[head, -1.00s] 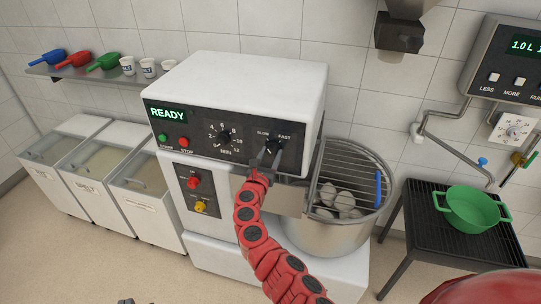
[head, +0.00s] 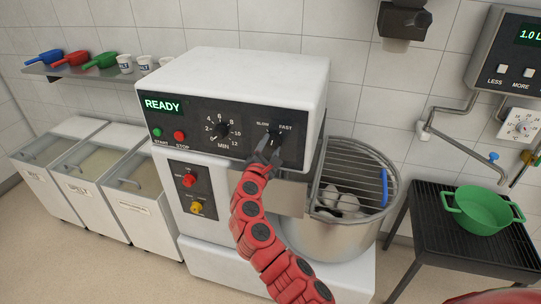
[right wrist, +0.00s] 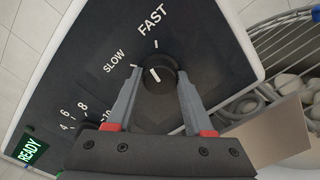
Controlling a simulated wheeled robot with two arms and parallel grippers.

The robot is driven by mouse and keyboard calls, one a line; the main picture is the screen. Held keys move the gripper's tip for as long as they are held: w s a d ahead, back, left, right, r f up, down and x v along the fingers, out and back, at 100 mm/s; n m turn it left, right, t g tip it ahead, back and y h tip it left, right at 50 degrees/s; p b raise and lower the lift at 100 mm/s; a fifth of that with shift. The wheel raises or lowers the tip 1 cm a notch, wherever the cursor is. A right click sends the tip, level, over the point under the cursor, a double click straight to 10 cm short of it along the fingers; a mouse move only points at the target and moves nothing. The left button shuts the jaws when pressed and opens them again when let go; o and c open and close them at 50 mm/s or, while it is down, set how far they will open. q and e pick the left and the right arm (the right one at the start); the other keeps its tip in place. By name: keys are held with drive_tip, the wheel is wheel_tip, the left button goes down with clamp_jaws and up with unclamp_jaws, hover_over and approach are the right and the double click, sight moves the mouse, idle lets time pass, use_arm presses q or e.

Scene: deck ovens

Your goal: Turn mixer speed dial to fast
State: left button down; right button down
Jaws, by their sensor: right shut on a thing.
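The mixer (head: 230,90) is a white machine with a black control panel and a lit READY display. Its speed dial (head: 275,139) is a black knob at the panel's right end, between SLOW and FAST labels. In the right wrist view the dial (right wrist: 158,74) has a white mark that points toward the space between the two labels. My right gripper (head: 267,152) is shut on the dial, with one finger (right wrist: 156,88) on each side of it. The gripper partly hides the dial in the head view. My left gripper is not in view.
A MIN timer dial (head: 222,130) and green and red buttons are left of the speed dial. The mixer bowl (head: 325,240) with its wire guard (head: 352,172) stands right of my arm. A green pot (head: 482,212) sits on a black rack further right.

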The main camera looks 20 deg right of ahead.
drive_tip(key=m+b, duration=0.3)
drive_tip(key=shift+f+b, duration=0.2)
drive_tip(key=shift+b, duration=0.1)
drive_tip(key=shift+r+m+b, duration=0.15)
drive_tip(key=shift+m+b, duration=0.35)
drive_tip(key=shift+m, duration=0.2)
drive_tip(key=shift+c, duration=1.4)
unclamp_jaws()
drive_tip(key=b+v, duration=0.3)
drive_tip(key=v, duration=1.4)
drive_tip(key=shift+a+b, duration=0.2)
drive_tip(key=shift+b, duration=0.1)
